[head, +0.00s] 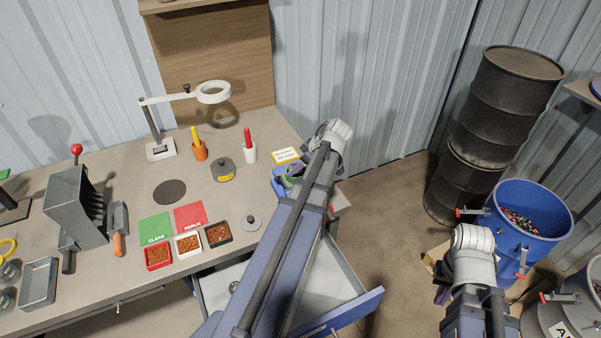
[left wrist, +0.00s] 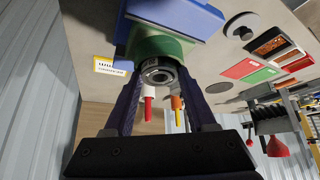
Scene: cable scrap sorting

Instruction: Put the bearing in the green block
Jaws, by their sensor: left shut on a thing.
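The bearing (left wrist: 158,71), a metal ring with a dark centre, sits between the fingers of my left gripper (left wrist: 160,84) in the left wrist view. The gripper is shut on it. The green block (left wrist: 161,47) is right at the bearing's far side, on a blue base (left wrist: 185,14). I cannot tell whether the bearing is seated in the block or only against it. In the head view the green block (head: 294,171) shows at the bench's right end, partly hidden by my left arm. My right gripper (head: 441,294) is over the floor at right; its fingers are mostly hidden.
A yellow label (head: 286,155) and a white cup with a red tool (head: 249,152) stand near the block. A drawer (head: 345,312) is pulled out below the bench. A blue drum (head: 505,235) stands near my right arm. Several small trays (head: 188,244) line the front.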

